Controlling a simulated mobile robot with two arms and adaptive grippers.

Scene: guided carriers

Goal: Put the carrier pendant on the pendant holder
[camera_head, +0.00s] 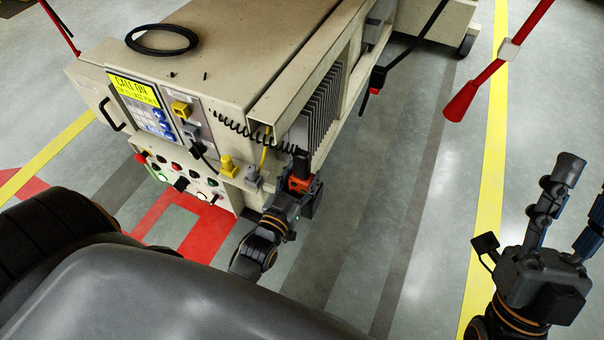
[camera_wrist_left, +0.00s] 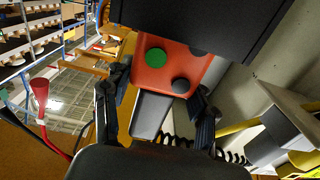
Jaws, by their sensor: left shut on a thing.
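The carrier pendant (camera_head: 299,184) is an orange-red box with a green button and dark buttons. Its button face shows in the left wrist view (camera_wrist_left: 168,66). My left gripper (camera_head: 293,190) is shut on it beside the carrier's front right corner; its two fingers flank the pendant in the left wrist view (camera_wrist_left: 160,108). A dark block (camera_wrist_left: 205,22) covers the pendant's upper end; I cannot tell whether it is the pendant holder or part of the pendant. A black coiled cord (camera_head: 243,129) runs from the carrier panel toward the pendant. My right gripper (camera_head: 583,190) is open and empty at far right.
The beige carrier (camera_head: 215,62) fills the upper middle, with a control panel (camera_head: 178,172) of buttons and plugs on its front. A black cable loop (camera_head: 162,40) lies on top. A red-handled lever (camera_head: 462,101) stands at upper right.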

